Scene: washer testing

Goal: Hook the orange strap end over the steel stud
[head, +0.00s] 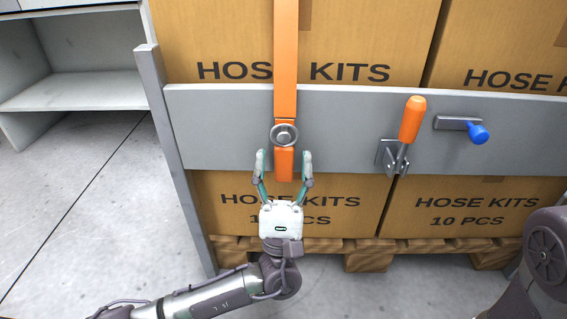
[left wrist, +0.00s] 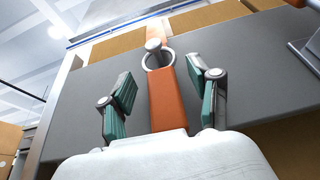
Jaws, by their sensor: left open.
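The orange strap (head: 286,60) hangs down over the boxes and the grey rail. Its orange end tab (head: 284,165) hangs below a metal ring, and shows large in the left wrist view (left wrist: 172,100). The steel stud (head: 284,134) shows within the ring in the head view. In the left wrist view the stud's round head (left wrist: 153,44) stands at the ring (left wrist: 158,57), which appears to be around its stem. My left gripper (head: 284,160) is open, its fingers on either side of the tab with visible gaps. My right gripper is out of view.
The grey rail (head: 230,130) crosses in front of stacked hose kit boxes (head: 350,40) on a wooden pallet (head: 370,255). A clamp with an orange handle (head: 412,120) and a blue-knobbed latch (head: 478,133) stick out at right. Floor at left is clear.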

